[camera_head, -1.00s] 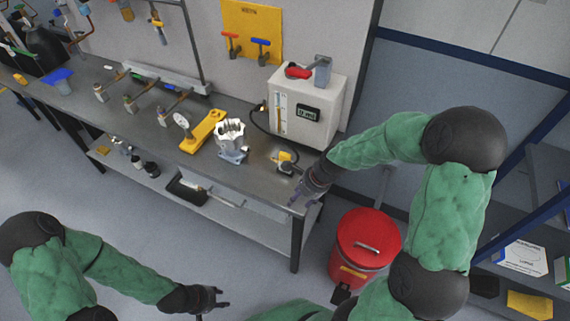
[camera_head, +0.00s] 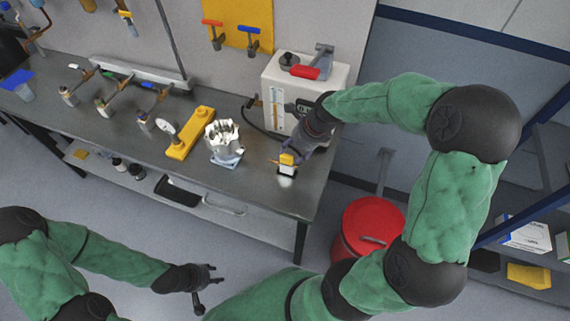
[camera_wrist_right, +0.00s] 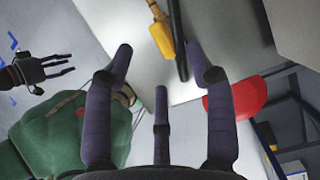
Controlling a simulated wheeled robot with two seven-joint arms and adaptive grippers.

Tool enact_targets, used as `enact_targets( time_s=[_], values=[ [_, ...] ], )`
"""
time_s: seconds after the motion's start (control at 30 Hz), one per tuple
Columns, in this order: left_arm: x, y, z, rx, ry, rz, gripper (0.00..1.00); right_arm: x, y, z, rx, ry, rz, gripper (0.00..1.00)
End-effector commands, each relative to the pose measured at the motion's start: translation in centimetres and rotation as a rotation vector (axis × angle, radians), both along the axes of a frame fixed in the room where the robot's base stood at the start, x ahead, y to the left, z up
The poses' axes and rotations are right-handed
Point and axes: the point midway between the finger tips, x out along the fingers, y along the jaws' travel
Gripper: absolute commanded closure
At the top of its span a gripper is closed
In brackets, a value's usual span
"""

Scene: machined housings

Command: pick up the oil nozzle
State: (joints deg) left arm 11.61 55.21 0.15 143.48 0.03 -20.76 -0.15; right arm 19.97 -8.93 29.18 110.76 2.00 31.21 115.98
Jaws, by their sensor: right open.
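The oil nozzle (camera_head: 287,160), with a yellow body, lies on the grey bench in front of the white oil dispenser, near the bench's right end. In the right wrist view the nozzle (camera_wrist_right: 161,36) lies at the top, beyond the fingertips, beside a dark hose. My right gripper (camera_head: 294,151) is over the bench close to the nozzle and partly overlaps it in the head view. In the right wrist view its purple fingers (camera_wrist_right: 160,65) are spread and empty. My left gripper (camera_head: 212,279) is open and empty, away from the bench front; it also shows in the right wrist view (camera_wrist_right: 68,66).
The white oil dispenser (camera_head: 277,88) stands behind the nozzle, with a black hose. A metal housing (camera_head: 222,140) and a yellow fixture (camera_head: 190,132) stand to the left. A red bin (camera_head: 371,222) is on the floor beside the bench's right end.

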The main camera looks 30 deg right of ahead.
Motion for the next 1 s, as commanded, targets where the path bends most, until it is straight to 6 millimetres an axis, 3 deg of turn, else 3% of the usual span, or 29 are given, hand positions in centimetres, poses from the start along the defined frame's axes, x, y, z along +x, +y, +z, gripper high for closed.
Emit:
enact_targets(
  time_s=[0.1, 0.37, 0.67, 0.93, 1.0],
  values=[
    [0.0, 0.0, -0.5, 0.000, 0.000, 0.000, 0.60, 0.4, 0.3, -1.4, 0.000, 0.000, 0.001, 0.44],
    [0.1, 0.0, -0.9, 0.000, -0.001, 0.000, 0.60, 0.8, 0.6, -2.6, -0.001, -0.001, 0.001, 0.44],
    [0.1, 0.0, -2.5, 0.000, -0.001, 0.000, 0.60, 1.8, 1.6, -6.4, 0.000, 0.000, 0.002, 0.44],
    [0.1, 0.0, -2.4, 0.000, -0.001, 0.000, 0.60, 2.0, 1.6, -6.6, -0.001, -0.002, 0.000, 0.44],
    [0.1, 0.0, -2.4, 0.000, -0.001, 0.000, 0.60, 2.0, 1.6, -6.6, -0.001, -0.002, 0.000, 0.61]
  ],
)
